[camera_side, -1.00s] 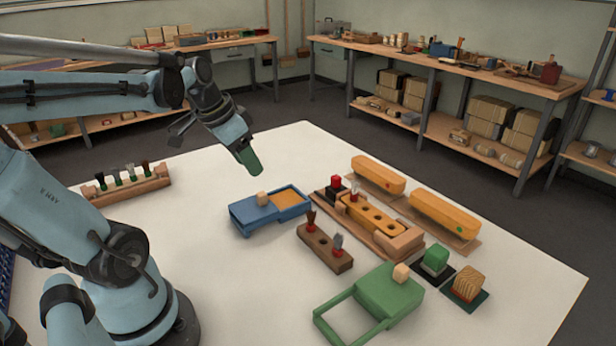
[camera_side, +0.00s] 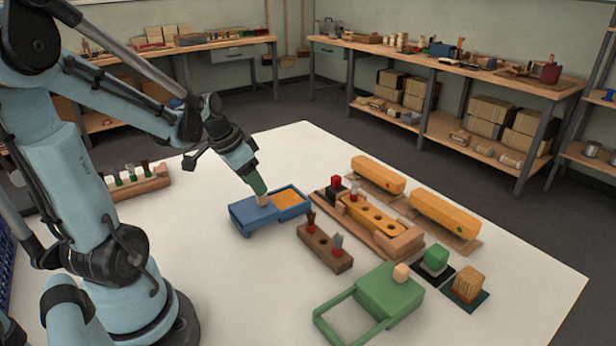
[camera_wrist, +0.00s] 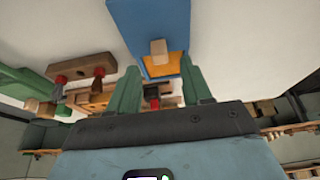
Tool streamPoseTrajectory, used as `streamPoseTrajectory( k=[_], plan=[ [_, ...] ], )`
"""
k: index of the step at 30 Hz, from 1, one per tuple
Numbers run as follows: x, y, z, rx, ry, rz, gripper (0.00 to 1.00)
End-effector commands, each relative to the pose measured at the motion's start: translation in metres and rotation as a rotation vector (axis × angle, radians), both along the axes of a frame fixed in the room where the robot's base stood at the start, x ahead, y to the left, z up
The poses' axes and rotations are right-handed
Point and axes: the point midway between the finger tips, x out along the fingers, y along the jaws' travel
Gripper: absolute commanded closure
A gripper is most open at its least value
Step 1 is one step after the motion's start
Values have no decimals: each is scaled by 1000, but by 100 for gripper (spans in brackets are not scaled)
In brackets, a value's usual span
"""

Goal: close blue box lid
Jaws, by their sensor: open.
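The blue box (camera_side: 283,215) stands on the white table, left of centre in the side view. Its blue lid (camera_side: 246,212) lies over the left part, and the right part is open, showing an orange-yellow inside (camera_side: 290,198). A small wooden knob (camera_side: 262,200) stands on the lid. The wrist view also shows the lid (camera_wrist: 140,25), the knob (camera_wrist: 159,52) and the orange inside (camera_wrist: 163,69). My gripper (camera_side: 258,188) has green fingers and points down just over the knob. In the wrist view its fingers (camera_wrist: 159,72) are apart, with the knob lined up between and beyond their tips.
A dark brown block with brushes (camera_side: 325,248) and an orange block with holes (camera_side: 372,217) stand right of the box. A green box (camera_side: 390,292) is in front. A brush rack (camera_side: 130,183) stands at the left.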

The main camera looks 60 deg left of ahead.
Motion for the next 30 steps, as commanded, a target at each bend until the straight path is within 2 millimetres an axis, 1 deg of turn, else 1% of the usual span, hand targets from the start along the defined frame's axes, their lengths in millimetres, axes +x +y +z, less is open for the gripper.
streamPoseTrajectory(
  k=[3,9,15,23,24,26,30],
  plan=[
    [6,0,-13,0,0,-3,51],
    [12,0,-28,0,0,0,51],
    [15,0,-35,0,-1,-1,51],
    [15,0,-36,0,0,-1,51],
    [15,0,-36,0,0,-1,53],
    [15,0,-36,0,0,-1,62],
    [15,0,-36,0,0,-1,83]
  ],
)
